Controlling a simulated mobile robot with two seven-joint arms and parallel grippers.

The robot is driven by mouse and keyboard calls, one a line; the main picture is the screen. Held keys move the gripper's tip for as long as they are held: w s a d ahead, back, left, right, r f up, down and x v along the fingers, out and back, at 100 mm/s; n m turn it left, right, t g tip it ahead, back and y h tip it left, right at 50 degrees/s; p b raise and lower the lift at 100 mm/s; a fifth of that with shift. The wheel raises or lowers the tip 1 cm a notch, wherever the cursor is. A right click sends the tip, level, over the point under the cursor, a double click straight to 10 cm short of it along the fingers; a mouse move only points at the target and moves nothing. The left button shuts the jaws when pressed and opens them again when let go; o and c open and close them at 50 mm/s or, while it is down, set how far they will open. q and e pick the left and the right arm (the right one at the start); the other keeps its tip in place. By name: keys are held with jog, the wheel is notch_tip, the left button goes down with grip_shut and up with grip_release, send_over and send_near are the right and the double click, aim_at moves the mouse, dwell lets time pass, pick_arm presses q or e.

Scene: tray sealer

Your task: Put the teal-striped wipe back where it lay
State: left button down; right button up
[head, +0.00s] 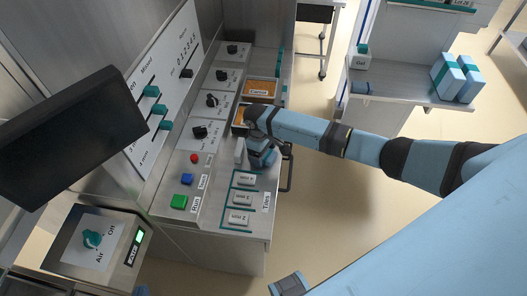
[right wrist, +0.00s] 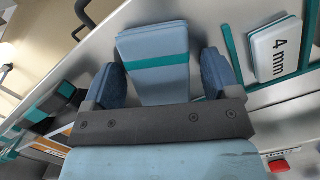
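The teal-striped wipe (right wrist: 153,48) is a folded pale-blue pad with a teal band across it. In the right wrist view it lies between the two blue fingers of my right gripper (right wrist: 165,80), with a narrow gap showing beside the right finger. The gripper looks open around it. In the head view my right gripper (head: 263,153) is low over the right side of the metal counter, by the handle, and mostly hides the wipe. A small blue bit at the bottom left edge of the head view may be my left gripper (head: 140,290); its fingers do not show.
The 4 mm tile (right wrist: 276,50), in a teal outline, lies beside the wipe. More tiles (head: 240,198) lie nearer me. A control panel (head: 194,158) with knobs and coloured buttons is to their left. A handle (head: 289,168) stands out at the counter's right edge. A dark screen (head: 72,135) overhangs at left.

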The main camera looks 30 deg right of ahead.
jog(key=shift+r, duration=0.1)
